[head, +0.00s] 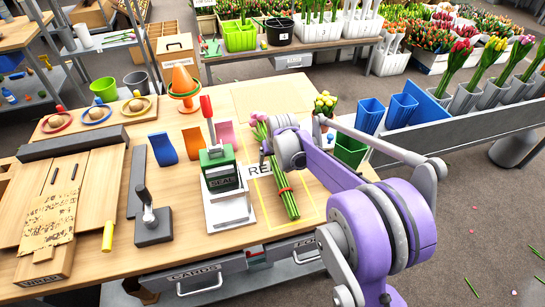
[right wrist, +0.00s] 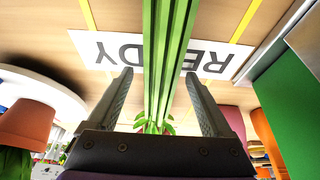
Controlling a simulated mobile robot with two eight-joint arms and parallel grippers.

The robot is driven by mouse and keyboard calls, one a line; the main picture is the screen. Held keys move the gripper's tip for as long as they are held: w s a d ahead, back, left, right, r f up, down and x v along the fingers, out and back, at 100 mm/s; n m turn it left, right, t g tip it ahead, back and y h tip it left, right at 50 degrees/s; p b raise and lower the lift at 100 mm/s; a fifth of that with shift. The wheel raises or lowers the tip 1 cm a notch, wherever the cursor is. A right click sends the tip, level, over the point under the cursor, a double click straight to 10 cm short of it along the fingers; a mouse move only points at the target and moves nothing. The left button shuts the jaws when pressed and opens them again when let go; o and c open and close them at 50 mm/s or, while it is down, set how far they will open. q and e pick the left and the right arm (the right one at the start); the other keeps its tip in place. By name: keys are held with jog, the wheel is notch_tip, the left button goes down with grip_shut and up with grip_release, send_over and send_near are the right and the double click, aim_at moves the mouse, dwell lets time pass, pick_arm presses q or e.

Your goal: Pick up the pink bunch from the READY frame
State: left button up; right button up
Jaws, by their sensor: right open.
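The pink bunch (head: 287,197) lies on the table in the yellow READY frame (head: 262,208). In the right wrist view, the stems (right wrist: 168,60) run between the two open, separated fingers of the right gripper (right wrist: 157,73). The READY label (right wrist: 105,50) lies behind the stems and is partly covered. My left gripper is not in view.
A green sealing press (head: 218,165) stands just left of the frame. A green bin (head: 350,150) and blue bins (head: 369,115) stand to the right.

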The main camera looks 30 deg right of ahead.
grip_shut()
jog(key=shift+r, duration=0.1)
dwell(0.4)
notch_tip(320, 180, up, 10)
jog(key=shift+p, duration=0.55)
jog(key=shift+r, duration=0.1)
